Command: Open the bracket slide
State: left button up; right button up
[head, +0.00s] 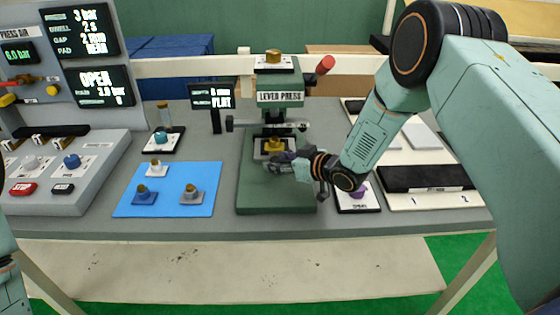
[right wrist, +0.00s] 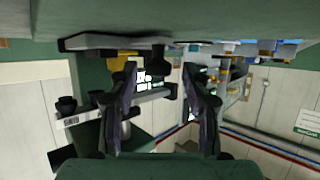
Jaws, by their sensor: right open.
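The green lever press (head: 280,97) stands at the middle of the bench. A yellow piece (head: 273,145) sits on a small plate under its ram; I cannot tell for certain which part is the bracket slide. My right gripper (head: 277,165) is low over the press base (head: 275,195), in front of that plate. In the right wrist view, which looks upside down, its two fingers (right wrist: 162,100) are apart. A dark knob (right wrist: 157,62) shows between them, farther off; contact is not visible. My left gripper is out of view.
A red-tipped lever (head: 325,65) juts from the press's right side. A white tray (head: 450,198) with a black strip lies right.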

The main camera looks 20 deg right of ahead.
jog(key=shift+w+d+f, duration=0.1)
jog(key=shift+w+f, duration=0.1)
jog(key=shift+c, duration=0.3)
jog(key=shift+s+r, duration=0.2)
jog(key=c, duration=0.6)
grip_shut()
